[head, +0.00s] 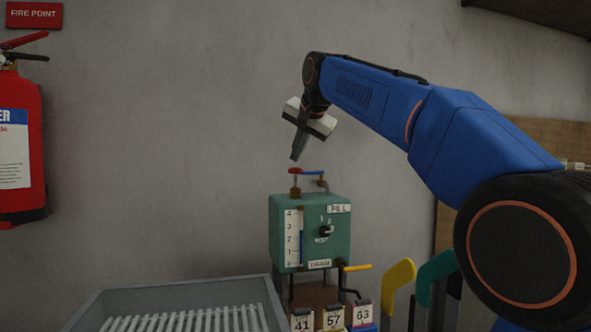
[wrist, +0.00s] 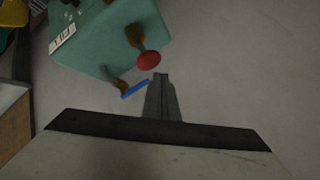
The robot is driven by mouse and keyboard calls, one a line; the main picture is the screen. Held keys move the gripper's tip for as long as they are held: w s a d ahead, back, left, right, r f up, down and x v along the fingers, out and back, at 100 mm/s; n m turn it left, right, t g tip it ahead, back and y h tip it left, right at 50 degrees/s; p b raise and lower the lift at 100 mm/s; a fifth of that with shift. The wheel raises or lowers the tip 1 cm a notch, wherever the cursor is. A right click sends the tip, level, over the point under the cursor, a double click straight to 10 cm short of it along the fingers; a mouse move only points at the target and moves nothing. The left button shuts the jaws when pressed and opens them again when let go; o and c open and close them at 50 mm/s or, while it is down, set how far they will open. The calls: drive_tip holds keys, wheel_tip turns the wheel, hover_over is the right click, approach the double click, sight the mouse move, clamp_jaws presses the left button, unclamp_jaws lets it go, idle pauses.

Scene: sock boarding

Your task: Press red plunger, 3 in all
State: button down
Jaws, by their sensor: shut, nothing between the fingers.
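The red plunger (head: 295,171) stands on top of a green box (head: 283,220) against the wall. In the wrist view the plunger's red cap (wrist: 149,60) shows just beyond the fingertips. A blue lever (head: 312,173) sits beside it on the box top and also shows in the wrist view (wrist: 135,89). The box front has a gauge scale (head: 293,238) and a small black knob (head: 326,231). My gripper (head: 296,157) is shut and empty, pointing down a little above the plunger, apart from it. It also shows in the wrist view (wrist: 161,76).
A grey slatted tray (head: 262,283) is at lower left. A yellow handle (head: 357,268) juts from the box's lower right. Several numbered cards (head: 333,318) stand below it, with yellow (head: 399,275) and green (head: 437,270) sock forms to the right. A fire extinguisher (head: 22,150) hangs at far left.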

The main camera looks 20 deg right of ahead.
sight(297, 169)
drive_tip(key=shift+f, duration=0.15)
drive_tip(key=shift+f, duration=0.25)
drive_tip(key=shift+f, duration=1.65)
idle(2.2)
drive_tip(key=shift+r, duration=2.05)
drive_tip(key=shift+r, duration=2.5)
